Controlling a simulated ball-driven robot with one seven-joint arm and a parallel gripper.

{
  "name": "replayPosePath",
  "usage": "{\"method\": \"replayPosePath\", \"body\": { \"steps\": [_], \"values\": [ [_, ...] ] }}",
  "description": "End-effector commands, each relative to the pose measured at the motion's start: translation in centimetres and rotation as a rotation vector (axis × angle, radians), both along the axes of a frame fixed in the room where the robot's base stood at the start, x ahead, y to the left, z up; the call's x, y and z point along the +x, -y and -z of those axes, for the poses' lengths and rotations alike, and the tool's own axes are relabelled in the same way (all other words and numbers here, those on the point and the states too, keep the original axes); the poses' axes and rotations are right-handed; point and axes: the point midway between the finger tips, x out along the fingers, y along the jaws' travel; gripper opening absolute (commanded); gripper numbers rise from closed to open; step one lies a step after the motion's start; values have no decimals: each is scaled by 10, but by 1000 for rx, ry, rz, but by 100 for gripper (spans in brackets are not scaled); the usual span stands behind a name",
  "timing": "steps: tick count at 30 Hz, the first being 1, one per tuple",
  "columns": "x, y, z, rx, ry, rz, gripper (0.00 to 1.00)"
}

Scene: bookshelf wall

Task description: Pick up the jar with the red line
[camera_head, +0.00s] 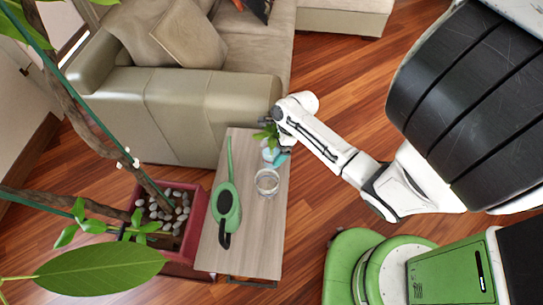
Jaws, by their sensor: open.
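A round clear glass jar (267,182) stands on the narrow wooden side table (262,235), near its middle. A second small pale glass vessel (268,155) with a green plant in it stands farther back on the table. I cannot make out a red line on either one at this size. My gripper (270,123) is at the far end of the table, above and beside the plant, apart from the round jar. It is open; its fingers are small and partly hidden by the leaves and my arm.
A green watering can (227,205) lies on the table's left part. A small teal item (282,159) is beside the plant. A red planter (180,240) with pebbles and a tree stands left. A beige sofa (185,110) is behind.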

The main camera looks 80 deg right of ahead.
Motion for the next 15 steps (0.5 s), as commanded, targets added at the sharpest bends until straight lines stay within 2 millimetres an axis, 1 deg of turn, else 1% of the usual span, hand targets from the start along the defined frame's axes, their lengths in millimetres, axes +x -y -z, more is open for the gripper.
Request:
{"method": "replayPosePath", "body": {
  "steps": [7,15],
  "values": [
    [0,0,1,0,0,0,99],
    [0,0,1,0,0,0,73]
  ]
}}
